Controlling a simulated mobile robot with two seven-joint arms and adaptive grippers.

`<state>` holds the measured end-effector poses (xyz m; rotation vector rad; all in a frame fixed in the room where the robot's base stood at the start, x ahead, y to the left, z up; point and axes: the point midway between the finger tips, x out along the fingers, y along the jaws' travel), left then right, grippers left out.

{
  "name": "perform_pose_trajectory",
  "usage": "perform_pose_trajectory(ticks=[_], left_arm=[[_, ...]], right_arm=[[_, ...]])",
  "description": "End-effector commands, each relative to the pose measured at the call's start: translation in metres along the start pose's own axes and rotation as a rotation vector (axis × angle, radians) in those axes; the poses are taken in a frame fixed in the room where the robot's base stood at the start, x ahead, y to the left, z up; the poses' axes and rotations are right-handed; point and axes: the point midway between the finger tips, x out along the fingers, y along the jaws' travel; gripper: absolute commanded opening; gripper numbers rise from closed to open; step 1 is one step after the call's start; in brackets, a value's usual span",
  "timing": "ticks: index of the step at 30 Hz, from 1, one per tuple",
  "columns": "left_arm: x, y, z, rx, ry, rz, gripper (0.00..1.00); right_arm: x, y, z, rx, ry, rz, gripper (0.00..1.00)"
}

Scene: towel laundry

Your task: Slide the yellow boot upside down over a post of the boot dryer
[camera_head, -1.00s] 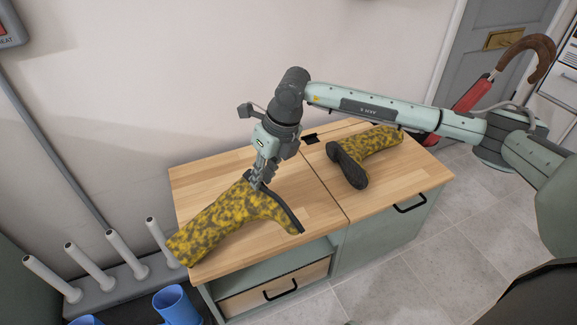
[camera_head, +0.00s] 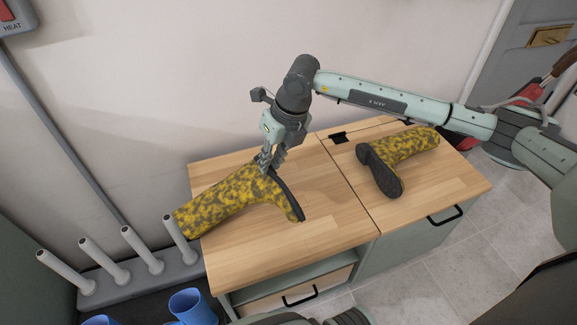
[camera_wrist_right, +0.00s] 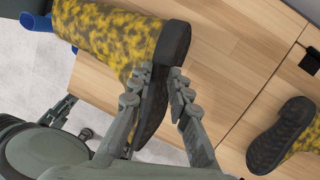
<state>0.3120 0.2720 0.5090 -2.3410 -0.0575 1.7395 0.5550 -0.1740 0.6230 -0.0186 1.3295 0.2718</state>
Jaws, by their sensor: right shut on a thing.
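A yellow boot with dark mottling (camera_head: 225,199) lies on its side at the left of the wooden cabinet top, its shaft reaching past the left edge. My right gripper (camera_head: 266,168) is shut on it at the heel end. In the right wrist view, the fingers (camera_wrist_right: 161,73) are on either side of the dark sole edge of the boot (camera_wrist_right: 108,30). The boot dryer (camera_head: 125,280) stands on the left with several upright grey posts, all bare. Its rightmost post (camera_head: 180,242) is close to the boot's shaft opening in the picture. My left gripper is not in view.
A second, similar boot (camera_head: 405,147) lies on the right half of the cabinet top (camera_head: 320,226). Blue cup-like objects (camera_head: 188,306) are on the floor before the dryer. The wall is close behind.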

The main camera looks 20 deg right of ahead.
Motion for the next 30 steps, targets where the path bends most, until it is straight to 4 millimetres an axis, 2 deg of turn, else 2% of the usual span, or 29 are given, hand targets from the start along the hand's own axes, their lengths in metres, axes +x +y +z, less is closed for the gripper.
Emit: perform_pose_trajectory(ticks=[9, 14, 21, 30], left_arm=[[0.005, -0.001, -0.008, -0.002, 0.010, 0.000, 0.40], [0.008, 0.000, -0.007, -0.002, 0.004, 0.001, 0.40], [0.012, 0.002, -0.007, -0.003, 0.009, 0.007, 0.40], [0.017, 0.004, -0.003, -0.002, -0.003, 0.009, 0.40]], right_arm=[[0.029, -0.078, -0.013, 0.006, 0.003, -0.006, 0.00], [0.042, -0.111, -0.019, 0.004, 0.002, -0.006, 0.00], [0.075, -0.109, -0.029, -0.001, 0.009, 0.001, 0.00], [0.083, -0.108, -0.031, -0.001, 0.010, 0.003, 0.00]])
